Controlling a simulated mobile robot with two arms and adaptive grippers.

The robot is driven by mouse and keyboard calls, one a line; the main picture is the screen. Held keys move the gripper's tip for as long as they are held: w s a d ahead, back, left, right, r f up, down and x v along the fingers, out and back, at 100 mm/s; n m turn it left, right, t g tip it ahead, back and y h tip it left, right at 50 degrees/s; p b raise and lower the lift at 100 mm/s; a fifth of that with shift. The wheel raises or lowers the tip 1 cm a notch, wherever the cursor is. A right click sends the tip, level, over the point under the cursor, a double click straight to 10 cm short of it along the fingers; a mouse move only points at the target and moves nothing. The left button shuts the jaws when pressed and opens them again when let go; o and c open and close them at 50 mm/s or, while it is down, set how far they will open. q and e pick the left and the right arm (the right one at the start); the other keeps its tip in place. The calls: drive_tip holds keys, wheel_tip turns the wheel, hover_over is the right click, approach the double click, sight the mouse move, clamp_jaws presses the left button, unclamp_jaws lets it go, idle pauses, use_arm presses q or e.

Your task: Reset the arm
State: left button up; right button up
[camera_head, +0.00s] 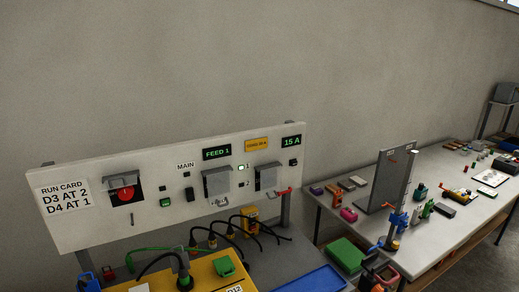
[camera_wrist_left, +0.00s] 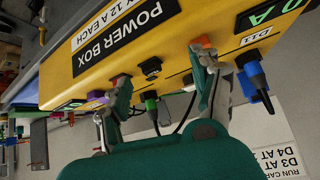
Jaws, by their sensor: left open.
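My left gripper (camera_wrist_left: 162,66) shows in the left wrist view, with a teal body and grey fingers. A blue plug (camera_wrist_left: 256,78) sits at the box's D11 end, right of the fingers. The power box also shows at the bottom of the head view (camera_head: 205,274). Neither gripper can be made out in the head view.
A white panel (camera_head: 150,225) with a run card and switches stands behind the power box. Black cables (camera_head: 232,229) and a green cable (camera_head: 140,250) run nearby. A blue tray (camera_head: 310,281) lies right of the box. A cluttered table (camera_head: 425,255) stands on the right.

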use_arm(q)
drive_tip(key=s+d+f+m+g+h, duration=0.2)
drive_tip(key=s+d+m, duration=0.1)
drive_tip(key=s, duration=0.4)
drive_tip(key=s+d+f+m+g+h, duration=0.1)
drive_tip(key=s+d+m+g, duration=0.15)
drive_tip(key=s, duration=0.55)
wheel_tip(320, 180, down, 30)
drive_tip(key=s+g+b, duration=0.1)
drive_tip(key=b, duration=0.1)
drive_tip(key=s+a+f+g, duration=0.1)
drive_tip(key=s+a+f, duration=0.1)
drive_tip(key=s+f, duration=1.3)
drive_tip(key=shift+s+a+f+b, duration=0.35)
drive_tip(key=shift+s+b, duration=0.1)
drive_tip(key=shift+s, duration=0.25)
drive_tip(key=shift+g, duration=0.25)
